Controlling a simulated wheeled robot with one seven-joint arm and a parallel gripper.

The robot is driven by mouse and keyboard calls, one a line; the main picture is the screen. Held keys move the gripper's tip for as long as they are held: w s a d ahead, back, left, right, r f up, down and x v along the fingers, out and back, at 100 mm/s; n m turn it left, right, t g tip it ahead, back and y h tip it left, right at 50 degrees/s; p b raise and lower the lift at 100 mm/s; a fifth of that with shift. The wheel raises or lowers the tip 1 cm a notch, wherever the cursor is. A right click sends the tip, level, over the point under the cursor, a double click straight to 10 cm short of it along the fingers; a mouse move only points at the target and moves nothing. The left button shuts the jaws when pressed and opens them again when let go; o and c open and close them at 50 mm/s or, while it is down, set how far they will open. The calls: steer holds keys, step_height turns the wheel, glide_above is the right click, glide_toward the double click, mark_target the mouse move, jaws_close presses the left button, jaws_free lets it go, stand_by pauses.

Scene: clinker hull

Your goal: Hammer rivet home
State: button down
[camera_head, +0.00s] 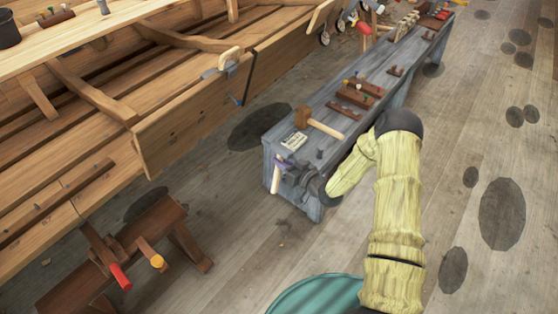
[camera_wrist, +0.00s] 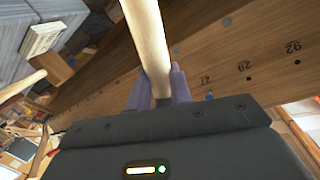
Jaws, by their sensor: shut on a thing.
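My gripper (camera_head: 284,167) is at the near left end of the grey bench, between the bench and the hull. In the wrist view its purple fingers (camera_wrist: 160,88) are shut on a pale round wooden handle (camera_wrist: 147,38), which runs out of the top of the frame. The handle shows as a short pale piece in the head view (camera_head: 276,181); I cannot see its tool head. Beyond the fingers is a hull plank (camera_wrist: 222,50) with dark round spots and numbers. A small blue thing (camera_wrist: 210,95) sits on it by the fingers; I cannot tell whether it is a rivet.
The grey bench (camera_head: 345,152) carries a wooden mallet (camera_head: 303,117), a card (camera_head: 294,140) and racks with small coloured pieces (camera_head: 366,87). The wooden hull (camera_head: 195,115) fills the left. A brown stool (camera_head: 150,235) with tools stands front left. The floor between is clear.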

step_height(320, 180, up, 8)
steer(key=s+a+n+t+y+b, duration=0.1)
steer(key=s+y+b, duration=0.1)
steer(key=y+b, duration=0.4)
steer(key=shift+r+n+b, duration=0.2)
steer(key=shift+n+b, duration=0.2)
steer(key=shift+b, duration=0.35)
steer(key=shift+w, duration=0.1)
steer(key=p+x, duration=0.1)
steer(key=x, duration=0.3)
steer(key=shift+a, duration=0.1)
